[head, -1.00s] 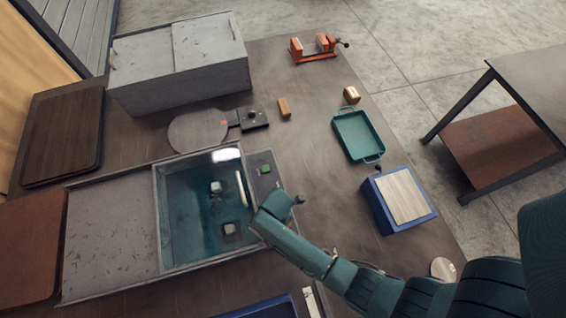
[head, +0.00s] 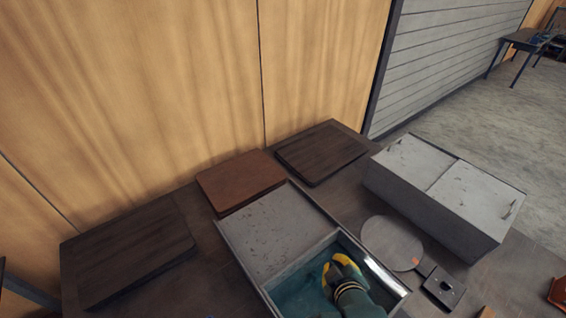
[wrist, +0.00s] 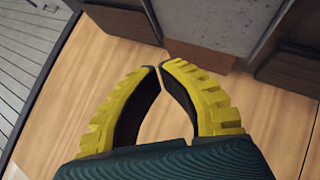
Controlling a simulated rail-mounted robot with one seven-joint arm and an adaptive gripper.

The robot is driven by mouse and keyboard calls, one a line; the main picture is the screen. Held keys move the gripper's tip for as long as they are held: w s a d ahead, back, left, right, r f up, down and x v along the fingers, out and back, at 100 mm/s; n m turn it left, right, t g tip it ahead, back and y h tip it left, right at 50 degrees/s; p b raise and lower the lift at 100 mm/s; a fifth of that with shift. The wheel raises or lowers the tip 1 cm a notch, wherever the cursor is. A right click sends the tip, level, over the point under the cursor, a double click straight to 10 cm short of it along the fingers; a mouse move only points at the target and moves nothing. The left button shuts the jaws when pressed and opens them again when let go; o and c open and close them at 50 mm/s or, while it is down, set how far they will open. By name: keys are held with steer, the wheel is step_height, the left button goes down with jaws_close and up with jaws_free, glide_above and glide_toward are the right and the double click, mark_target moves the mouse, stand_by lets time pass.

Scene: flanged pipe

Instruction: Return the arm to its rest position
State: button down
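My gripper (head: 345,271), with yellow fingers, shows at the bottom of the head view over the open tank (head: 274,284) of blue-green water. My teal arm leads down out of the frame. I cannot tell its height over the water. In the wrist view the two yellow fingers of my gripper (wrist: 160,68) curve inward and their tips almost meet, with nothing held between them. Wood panelling shows beyond the fingers in that view.
Dark boards (head: 125,250) and a brown board (head: 240,181) lie along the wooden wall (head: 200,90). A grey metal box (head: 440,215) and a round grey plate (head: 392,243) stand right of the tank. A grey cover (head: 275,230) adjoins the water.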

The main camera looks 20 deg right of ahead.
steer(key=w+a+r+m+t+p, duration=0.1)
steer(key=a+r+t, duration=0.2)
steer(key=r, duration=0.6)
steer(key=w+a+r+m+t+p, duration=0.15)
steer(key=a+r, duration=0.25)
steer(key=r, duration=0.6)
steer(key=w+a+r+m+t+p, duration=0.1)
steer(key=w+a+r+t, duration=0.15)
steer(key=r, duration=0.65)
steer(key=s+a+r+m+t+y, duration=0.1)
steer(key=s+a+r+t, duration=0.2)
steer(key=r, duration=0.6)
steer(key=s+a+r+m+t+y+p, duration=0.1)
steer(key=s+a+r+t+y, duration=0.1)
steer(key=r, duration=0.7)
steer(key=s+a+t, duration=0.1)
steer(key=s+a, duration=0.1)
steer(key=a, duration=0.1)
steer(key=shift+s+p, duration=0.3)
steer(key=shift+s, duration=0.05)
steer(key=shift+a+r, duration=0.1)
